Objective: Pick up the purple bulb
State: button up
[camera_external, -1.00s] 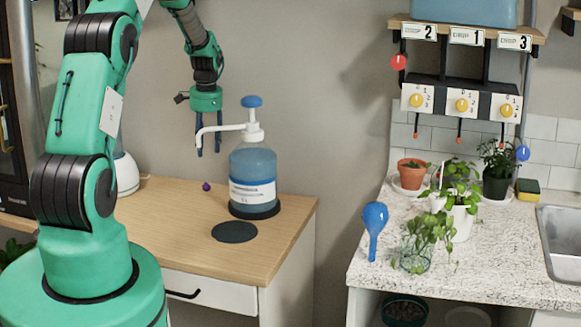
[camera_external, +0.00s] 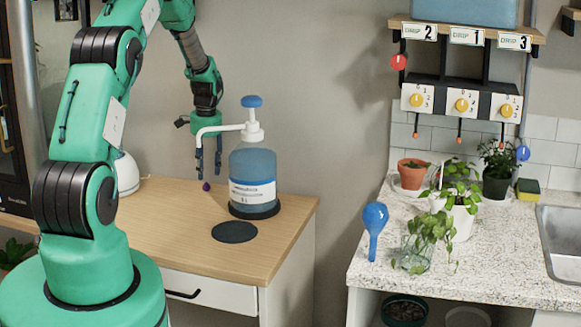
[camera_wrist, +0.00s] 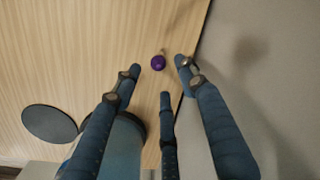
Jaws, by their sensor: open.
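The purple bulb (camera_external: 206,187) is a small dark purple ball on the wooden cabinet top, left of the blue pump bottle. In the wrist view the bulb (camera_wrist: 158,62) has a short pale stem and lies just beyond the fingertips, roughly between the outer two. My gripper (camera_external: 208,176) points down over the bulb, its fingertips close above it. In the wrist view my gripper (camera_wrist: 160,75) has its blue fingers spread, with nothing between them. Whether a finger touches the bulb cannot be told.
The pump bottle (camera_external: 252,180) stands close to the right of my gripper, its white spout reaching toward the fingers. A dark round mat (camera_external: 234,232) lies in front on the wooden top (camera_external: 170,225). The counter (camera_external: 330,270) with plants is farther right, across a gap.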

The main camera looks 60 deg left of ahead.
aim_at(206, 183)
jog(key=shift+f, duration=0.1)
jog(key=shift+s+a+f+b, duration=0.1)
jog(key=shift+f+b, duration=0.7)
jog(key=shift+f, duration=1.7)
jog(key=c, duration=0.8)
